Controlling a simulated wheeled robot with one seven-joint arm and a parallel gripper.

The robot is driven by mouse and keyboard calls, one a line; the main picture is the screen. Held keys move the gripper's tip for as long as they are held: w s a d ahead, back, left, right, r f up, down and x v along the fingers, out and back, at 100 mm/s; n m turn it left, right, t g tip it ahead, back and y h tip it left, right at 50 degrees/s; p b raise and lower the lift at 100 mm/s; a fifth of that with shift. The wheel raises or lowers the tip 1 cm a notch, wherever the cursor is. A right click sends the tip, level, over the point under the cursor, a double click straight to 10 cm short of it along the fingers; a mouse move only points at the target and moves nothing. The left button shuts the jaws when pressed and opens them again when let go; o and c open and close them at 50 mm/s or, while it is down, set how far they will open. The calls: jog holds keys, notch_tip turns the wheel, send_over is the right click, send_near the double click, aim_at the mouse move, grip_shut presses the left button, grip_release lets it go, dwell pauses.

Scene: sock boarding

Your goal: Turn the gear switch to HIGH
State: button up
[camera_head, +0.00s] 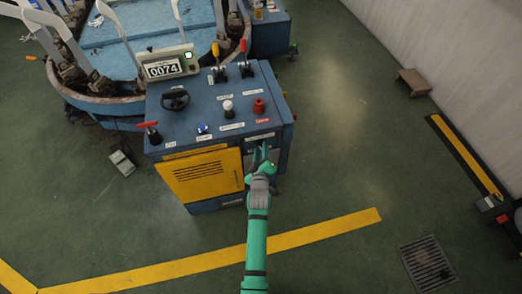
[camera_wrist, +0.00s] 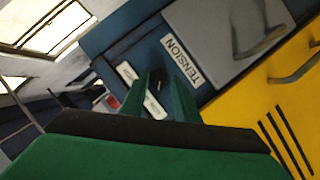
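The blue control console (camera_head: 180,118) stands in the upper middle of the head view. Its top has a red-handled lever (camera_head: 152,131) at the left, a blue knob (camera_head: 202,128), a white knob (camera_head: 228,108) and a red button (camera_head: 259,106). Most labels are too small to read, so I cannot tell which control is the gear switch. My gripper (camera_head: 262,151) is at the console's front right. In the wrist view its two fingers (camera_wrist: 158,92) are parted, with something small and dark beyond the gap, and a TENSION label (camera_wrist: 182,61) is beside them.
A black handwheel (camera_head: 174,98), yellow-handled lever (camera_head: 216,58), red-handled lever (camera_head: 244,57) and counter box (camera_head: 165,66) are farther back. A yellow vented panel (camera_head: 202,177) fronts the console. A grey panel with a handle (camera_wrist: 262,40) is near the gripper.

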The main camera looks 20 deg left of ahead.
jog(key=shift+w+a+f, duration=0.1)
jog(key=shift+w, duration=0.1)
grip_shut()
dwell(0.3)
jog(key=m, duration=0.1)
jog(key=m+g+y, duration=0.1)
jog(key=shift+w+r+m, duration=0.1)
jog(key=shift+r+m, duration=0.15)
jog(key=shift+m, duration=0.15)
jog(key=m+g+y, duration=0.1)
jog(key=m+y, duration=0.1)
jog(key=m, duration=0.1)
jog(key=m+g+y, duration=0.1)
jog(key=m+y, duration=0.1)
jog(key=m, duration=0.1)
jog(key=d+m+g+y, duration=0.1)
jog(key=m, duration=0.2)
jog(key=shift+w+f+y, duration=0.1)
jog(key=shift+w+y, duration=0.15)
jog(key=shift+y, duration=0.15)
jog(key=shift+m+g, duration=0.3)
jog(key=shift+m, duration=0.1)
